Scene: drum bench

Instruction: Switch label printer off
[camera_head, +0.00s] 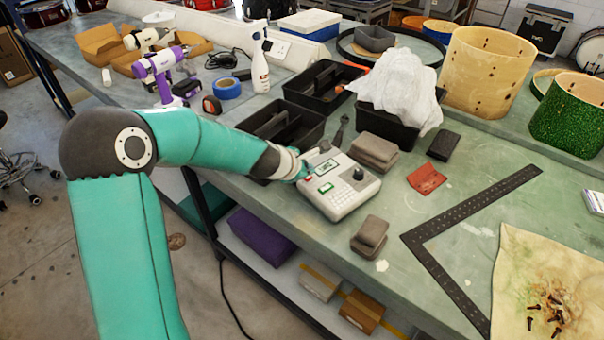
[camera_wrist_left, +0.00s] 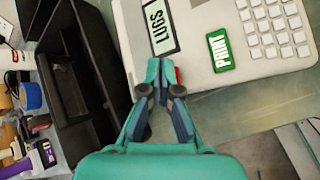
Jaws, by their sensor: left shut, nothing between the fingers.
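The label printer (camera_head: 345,204) is a pale grey box on the green bench, with a small screen, a dark round knob and a green button. In the left wrist view its body (camera_wrist_left: 205,25) fills the upper right, with a screen reading "LUGS" (camera_wrist_left: 160,30), a green "PRINT" button (camera_wrist_left: 220,52) and white keys. My left gripper (camera_head: 305,172) is shut and empty at the printer's left edge. In the wrist view its fingertips (camera_wrist_left: 162,70) lie beside a small red part (camera_wrist_left: 178,75), mostly hidden behind them. I cannot tell whether they touch it. My right gripper is not in view.
Black open trays (camera_head: 284,125) stand left of and behind the printer. Grey blocks (camera_head: 374,152) sit behind it and more (camera_head: 370,236) to its front right. A dark metal square (camera_head: 470,210) lies to the right.

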